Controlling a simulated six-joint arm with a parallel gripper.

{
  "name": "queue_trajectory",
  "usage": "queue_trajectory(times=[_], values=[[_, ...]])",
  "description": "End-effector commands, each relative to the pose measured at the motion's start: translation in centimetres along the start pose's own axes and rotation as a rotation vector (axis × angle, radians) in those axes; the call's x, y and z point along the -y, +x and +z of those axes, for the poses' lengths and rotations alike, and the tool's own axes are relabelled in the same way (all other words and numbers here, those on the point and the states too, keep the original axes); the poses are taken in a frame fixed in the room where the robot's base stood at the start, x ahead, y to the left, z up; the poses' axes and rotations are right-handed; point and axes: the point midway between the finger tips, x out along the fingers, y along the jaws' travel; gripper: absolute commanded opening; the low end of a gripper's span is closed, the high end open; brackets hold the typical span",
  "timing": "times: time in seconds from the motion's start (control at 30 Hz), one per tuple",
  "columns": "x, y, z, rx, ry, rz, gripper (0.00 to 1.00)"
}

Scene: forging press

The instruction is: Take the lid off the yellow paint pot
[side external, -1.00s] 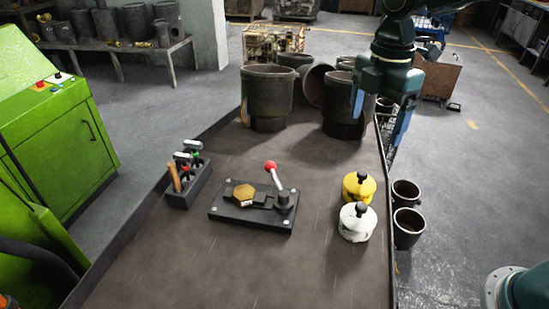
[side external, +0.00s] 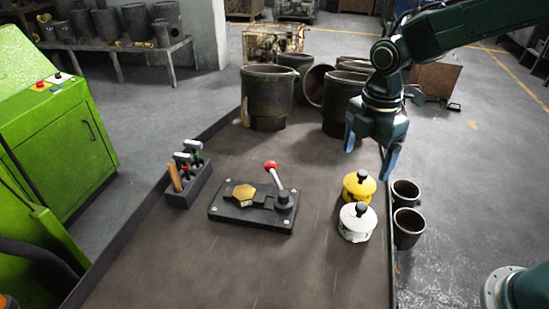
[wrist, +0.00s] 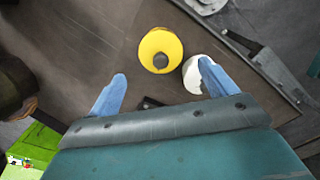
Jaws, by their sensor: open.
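The yellow paint pot (side external: 352,192) stands upright on the dark table near its right edge. Its yellow lid (side external: 360,184) with a black knob (side external: 362,174) is on it. In the wrist view the yellow lid (wrist: 153,43) and its black knob (wrist: 160,61) lie beyond and between the fingertips. My gripper (side external: 368,164) is open and empty, with blue fingers pointing down, above and just behind the yellow pot. It is apart from the pot. In the wrist view my gripper (wrist: 163,70) shows both fingers spread wide.
A white pot (side external: 355,228) with a black knob stands close in front of the yellow one. A black clamp fixture (side external: 228,214) with a red-knobbed lever (side external: 276,177) and a tool rack (side external: 190,190) are to the left. Large metal pots (side external: 267,95) stand behind. The front table is clear.

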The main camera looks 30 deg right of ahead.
Motion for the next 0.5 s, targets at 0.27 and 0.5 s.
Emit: queue_trajectory(times=[0.27,0.5], values=[[0.0,0.4,0.0,0.0,0.0,0.0,0.84],[0.2,2.7,0.0,0.001,0.0,-0.003,0.84]])
